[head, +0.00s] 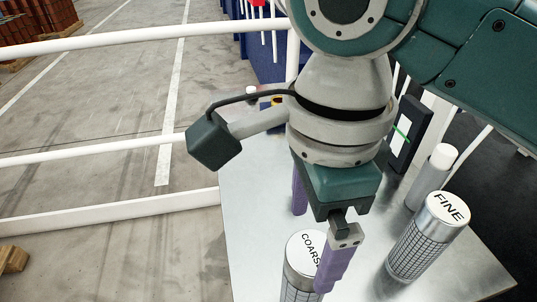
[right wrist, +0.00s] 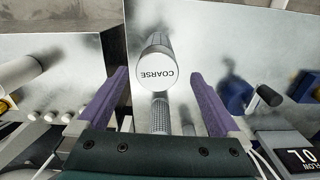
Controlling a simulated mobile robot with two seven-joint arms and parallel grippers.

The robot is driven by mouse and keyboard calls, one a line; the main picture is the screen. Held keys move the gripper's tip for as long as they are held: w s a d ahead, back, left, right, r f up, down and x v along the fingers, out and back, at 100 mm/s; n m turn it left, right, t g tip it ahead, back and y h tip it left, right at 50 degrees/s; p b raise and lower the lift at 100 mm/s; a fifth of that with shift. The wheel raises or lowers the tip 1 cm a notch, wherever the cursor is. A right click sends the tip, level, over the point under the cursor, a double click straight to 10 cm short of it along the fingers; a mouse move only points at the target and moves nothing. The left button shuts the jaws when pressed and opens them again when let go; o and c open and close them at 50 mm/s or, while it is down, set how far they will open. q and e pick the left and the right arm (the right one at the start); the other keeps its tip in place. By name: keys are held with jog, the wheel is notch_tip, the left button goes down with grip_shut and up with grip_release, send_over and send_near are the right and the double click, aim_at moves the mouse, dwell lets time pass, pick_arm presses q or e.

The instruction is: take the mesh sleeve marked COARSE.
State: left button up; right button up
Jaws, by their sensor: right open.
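The COARSE mesh sleeve (head: 300,270) stands on the metal table at the bottom of the head view, its white labelled top partly covered by a finger. My right gripper (head: 313,250) is open with its purple fingers on either side of this sleeve. In the right wrist view, the COARSE sleeve's white top (right wrist: 156,72) lies between the two spread fingers, with a gap visible on each side. The FINE mesh sleeve (head: 428,240) stands to the right in the head view, apart from the gripper. My left gripper is not in view.
The metal table (head: 250,225) is bare to the left of the COARSE sleeve. A white-capped cylinder (head: 432,172) stands behind the FINE sleeve. A dark panel with a screen (head: 404,138) is behind my wrist. White rails (head: 110,207) run along the left.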

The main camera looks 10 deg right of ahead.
aim_at(311, 255)
jog(key=f, duration=0.3)
jog(key=shift+s+f, duration=0.4)
jog(key=f, duration=0.2)
jog(key=f+b, duration=0.1)
jog(key=f, duration=0.2)
jog(key=shift+w+d+f, duration=0.2)
jog(key=c, duration=0.6)
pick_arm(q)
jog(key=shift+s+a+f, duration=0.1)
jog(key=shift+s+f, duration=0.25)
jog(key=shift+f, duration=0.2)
pick_arm(e)
jog(key=c, duration=0.8)
